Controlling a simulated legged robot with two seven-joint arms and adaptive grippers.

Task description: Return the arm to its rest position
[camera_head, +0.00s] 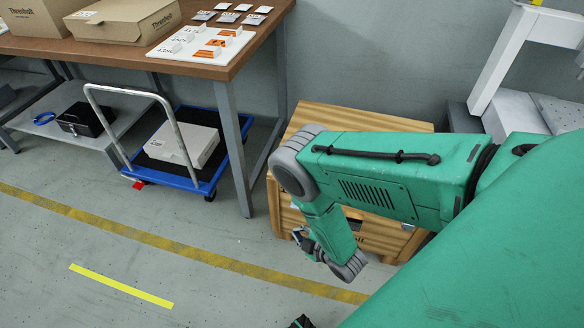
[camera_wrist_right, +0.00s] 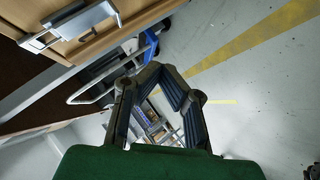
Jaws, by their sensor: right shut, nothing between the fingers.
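My green right arm comes in from the right in the head view and bends down at a grey elbow, in front of a wooden crate. The right gripper (camera_head: 304,240) is small and partly hidden behind the forearm's end, beside the crate's front left. In the wrist view the dark fingers of the right gripper (camera_wrist_right: 165,75) meet at their tips, shut with nothing between them. My left gripper cannot be made out. A small dark part at the bottom edge of the head view is too cut off to identify.
The wooden crate (camera_head: 308,118) stands against the wall, close to the arm. A brown table (camera_head: 190,68) with boxes stands at left. A blue trolley (camera_head: 192,183) carries a box. The floor (camera_head: 200,265) in front is clear, with yellow lines.

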